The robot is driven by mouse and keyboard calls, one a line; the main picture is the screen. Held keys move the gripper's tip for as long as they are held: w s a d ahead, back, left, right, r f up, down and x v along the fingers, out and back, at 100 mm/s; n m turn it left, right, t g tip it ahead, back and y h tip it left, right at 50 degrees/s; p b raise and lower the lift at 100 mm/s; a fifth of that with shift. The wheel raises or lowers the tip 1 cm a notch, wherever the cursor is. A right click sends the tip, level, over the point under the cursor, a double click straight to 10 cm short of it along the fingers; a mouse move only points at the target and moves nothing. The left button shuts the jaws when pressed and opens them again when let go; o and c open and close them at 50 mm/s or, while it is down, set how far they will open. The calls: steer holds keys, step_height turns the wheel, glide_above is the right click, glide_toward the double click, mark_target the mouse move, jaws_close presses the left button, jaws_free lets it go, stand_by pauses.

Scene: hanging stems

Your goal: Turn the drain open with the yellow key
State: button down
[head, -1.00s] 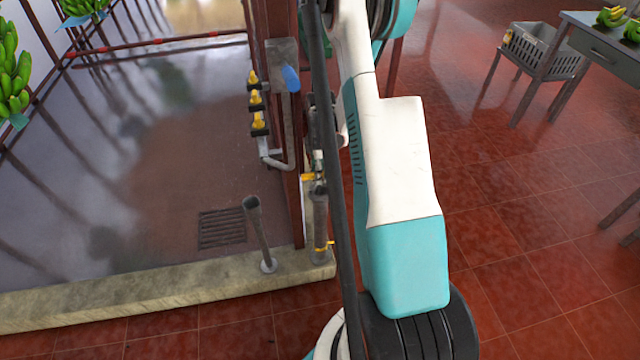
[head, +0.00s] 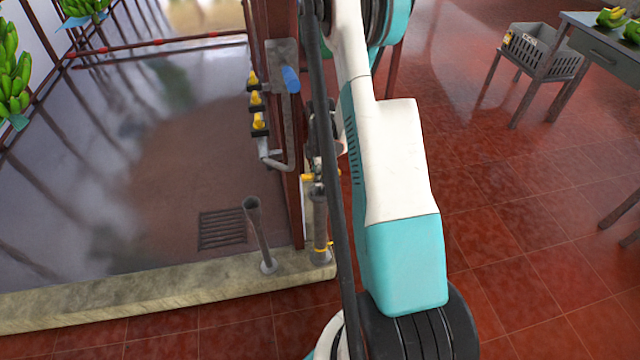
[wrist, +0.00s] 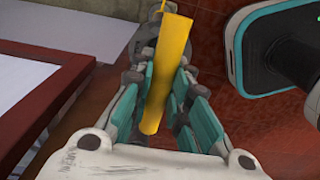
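The yellow key (wrist: 168,70) is a flat bar in the wrist view, lying lengthwise between the teal fingers of my gripper (wrist: 165,85). The fingers press close on both its sides, and their tips are partly hidden behind it. In the head view my gripper (head: 320,145) is mostly hidden behind my own arm and cable, beside the red post. Just below it a yellow piece (head: 307,178) shows on the upright drain pipe (head: 319,210). Another yellow handle (head: 324,245) sits lower on this pipe. I cannot tell from the head view which one is held.
A red post (head: 285,130) stands left of the pipe, with several yellow-topped taps (head: 256,98) and a blue handle (head: 291,79). A grey standpipe (head: 260,235) rises from the concrete kerb (head: 150,298). A floor grate (head: 222,229) lies behind it.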

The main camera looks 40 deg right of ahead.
steer(key=m, duration=0.4)
steer(key=shift+m, duration=0.4)
steer(key=m, duration=0.4)
steer(key=shift+m, duration=0.4)
stand_by(0.3)
steer(key=shift+m, duration=0.4)
steer(key=m, duration=0.4)
